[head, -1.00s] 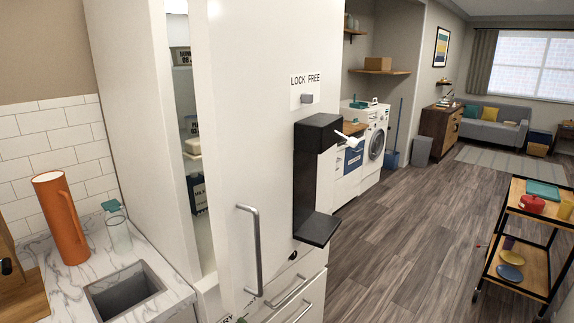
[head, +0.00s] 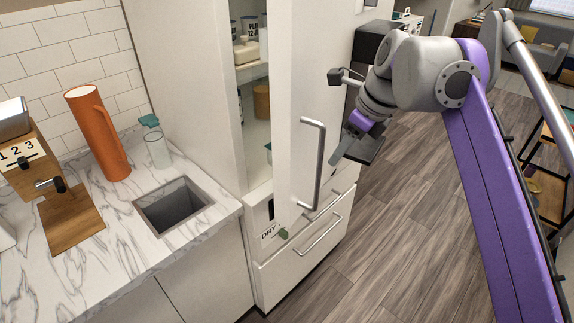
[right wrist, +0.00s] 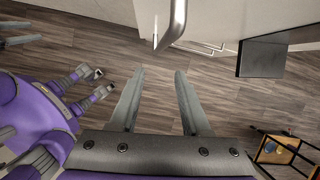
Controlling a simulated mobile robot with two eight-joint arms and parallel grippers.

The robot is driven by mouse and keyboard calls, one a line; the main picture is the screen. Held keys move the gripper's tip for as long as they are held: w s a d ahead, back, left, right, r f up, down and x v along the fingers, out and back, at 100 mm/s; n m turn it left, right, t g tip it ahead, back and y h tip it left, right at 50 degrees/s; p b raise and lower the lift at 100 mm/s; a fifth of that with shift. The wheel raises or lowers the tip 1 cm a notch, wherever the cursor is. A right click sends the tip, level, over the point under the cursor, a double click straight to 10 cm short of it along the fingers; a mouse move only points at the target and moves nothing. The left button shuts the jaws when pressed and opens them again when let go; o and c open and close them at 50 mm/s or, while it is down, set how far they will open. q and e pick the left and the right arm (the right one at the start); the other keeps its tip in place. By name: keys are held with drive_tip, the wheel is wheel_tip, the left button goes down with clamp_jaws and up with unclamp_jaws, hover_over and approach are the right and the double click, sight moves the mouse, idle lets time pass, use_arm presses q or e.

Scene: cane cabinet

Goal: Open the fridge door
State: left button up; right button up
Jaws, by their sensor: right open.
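The white fridge door (head: 290,85) stands ajar, swung out from its cabinet. Shelves with food containers (head: 250,45) show through the gap. A vertical metal handle (head: 314,165) is on the door's front. My right gripper (head: 343,150) is open and empty just right of the handle, apart from it, in front of the black dispenser. In the right wrist view its two fingers (right wrist: 158,95) are spread over floor, with the handle (right wrist: 179,18) beyond the tips. Grey prongs at that view's left edge may be my left gripper; its state is unclear.
A black dispenser (head: 373,42) juts from the front to the right, with its ledge (right wrist: 262,57) below. A lower drawer with a bar handle (head: 318,237) is under the door. The marble counter with a sink (head: 174,205) lies left. Wooden floor (head: 385,225) is clear in front.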

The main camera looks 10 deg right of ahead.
use_arm(q)
drive_tip(key=shift+s+a+f+b, duration=0.15)
drive_tip(key=shift+f+b, duration=0.2)
drive_tip(key=shift+f, duration=0.1)
drive_tip(key=shift+s+a+f+b, duration=0.15)
drive_tip(key=shift+f+b, duration=0.2)
drive_tip(key=shift+f, duration=0.05)
use_arm(e)
drive_tip(key=w+a+f+m, duration=0.1)
drive_tip(key=w+a+f, duration=0.2)
drive_tip(key=f, duration=0.5)
drive_tip(key=shift+w+a+f+m, duration=0.2)
drive_tip(key=shift+w+f+m, duration=0.2)
drive_tip(key=shift+w, duration=0.15)
drive_tip(key=shift+c, duration=0.3)
clamp_jaws()
